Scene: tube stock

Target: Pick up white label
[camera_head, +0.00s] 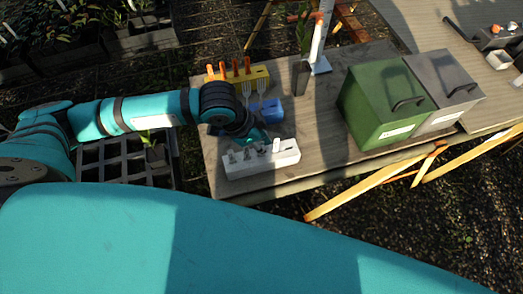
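A white label (276,146) stands upright in the white holder (262,162) near the front edge of the wooden table. Several greyish upright pieces stand in the same holder to its left. My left gripper (258,138) hangs just behind and above the holder, slightly left of the white label. Its fingers are small and partly hidden by my arm, so I cannot tell if they are open or touching anything. My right gripper does not show.
Behind my gripper are a blue holder (266,110) and a yellow holder (262,75) with orange-handled tools. A green box (385,105) and a grey box (445,85) stand on the right. Bare tabletop (312,120) lies between the holders and the boxes.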

